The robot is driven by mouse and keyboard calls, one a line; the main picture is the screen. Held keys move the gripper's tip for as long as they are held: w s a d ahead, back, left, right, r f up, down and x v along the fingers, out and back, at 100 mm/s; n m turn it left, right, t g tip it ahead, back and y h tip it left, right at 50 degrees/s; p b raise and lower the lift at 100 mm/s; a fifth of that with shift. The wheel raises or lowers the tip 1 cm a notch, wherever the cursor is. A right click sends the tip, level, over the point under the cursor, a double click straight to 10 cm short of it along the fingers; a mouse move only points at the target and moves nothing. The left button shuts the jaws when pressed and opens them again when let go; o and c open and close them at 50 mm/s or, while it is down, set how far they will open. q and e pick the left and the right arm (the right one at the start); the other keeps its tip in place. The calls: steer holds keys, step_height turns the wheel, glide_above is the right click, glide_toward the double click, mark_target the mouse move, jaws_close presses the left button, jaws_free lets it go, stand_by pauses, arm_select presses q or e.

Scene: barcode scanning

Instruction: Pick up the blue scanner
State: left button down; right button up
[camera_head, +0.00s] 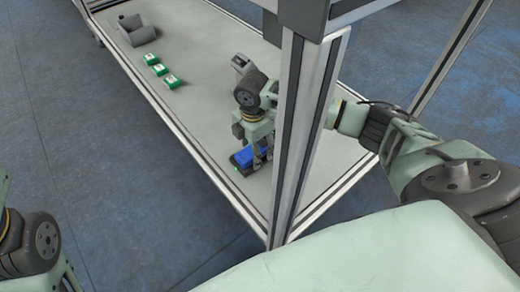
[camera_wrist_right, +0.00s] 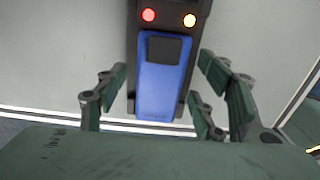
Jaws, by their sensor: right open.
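The blue scanner (camera_head: 243,157) lies on the grey table near its front edge, just left of the metal post. In the right wrist view the scanner (camera_wrist_right: 163,85) shows a blue body with a dark pad and a red and an orange light on its black end. My right gripper (camera_head: 257,150) is over the scanner, pointing down. In the right wrist view my right gripper (camera_wrist_right: 160,105) is open, its fingers on both sides of the scanner with gaps visible. Part of my left arm shows at the lower left of the head view; its gripper is out of view.
The grey table (camera_head: 200,50) carries several green and white boxes (camera_head: 161,70) in a row and a grey holder (camera_head: 137,30) at the far end. A metal frame post (camera_head: 300,130) rises in front of my right arm. The table's middle is clear.

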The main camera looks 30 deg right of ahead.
steer(key=c, duration=1.4)
